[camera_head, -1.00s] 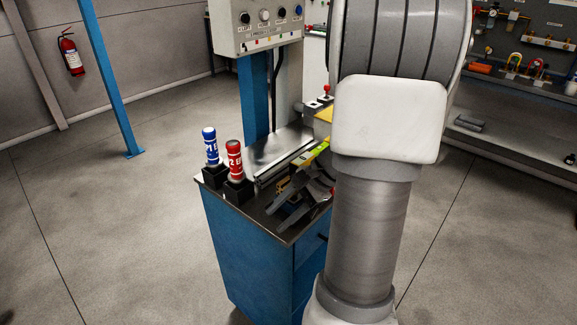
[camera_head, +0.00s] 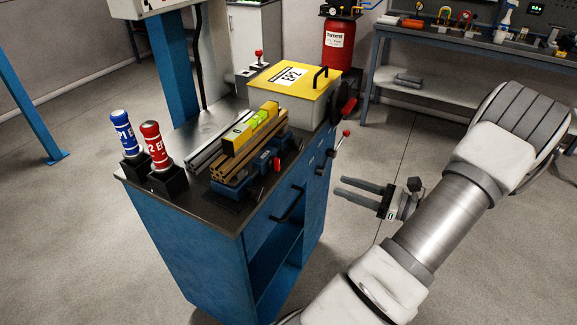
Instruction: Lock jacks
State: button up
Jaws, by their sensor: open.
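Blue jack-like supports (camera_head: 232,190) with a small red handle (camera_head: 277,164) sit on the dark bench top, under a stack of wooden bars (camera_head: 236,168). A yellow level-like bar (camera_head: 250,133) lies on the stack. I cannot tell whether the supports are locked. My gripper (camera_head: 340,187) is open and empty. It is in the air right of the blue cabinet, apart from the bench, with its fingers pointing left.
A blue cylinder (camera_head: 123,133) and a red cylinder (camera_head: 153,144) stand in black holders on the cabinet (camera_head: 190,245). A yellow-lidded box (camera_head: 290,78) is behind the bars. A red-knobbed lever (camera_head: 346,132) sticks out near my gripper.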

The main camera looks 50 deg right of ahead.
aim_at(279, 164)
jog(key=b+x, duration=0.1)
jog(key=x, duration=1.6)
jog(key=shift+w+a+f, duration=0.1)
jog(key=shift+w, duration=0.05)
jog(key=shift+c, duration=0.3)
grip_shut()
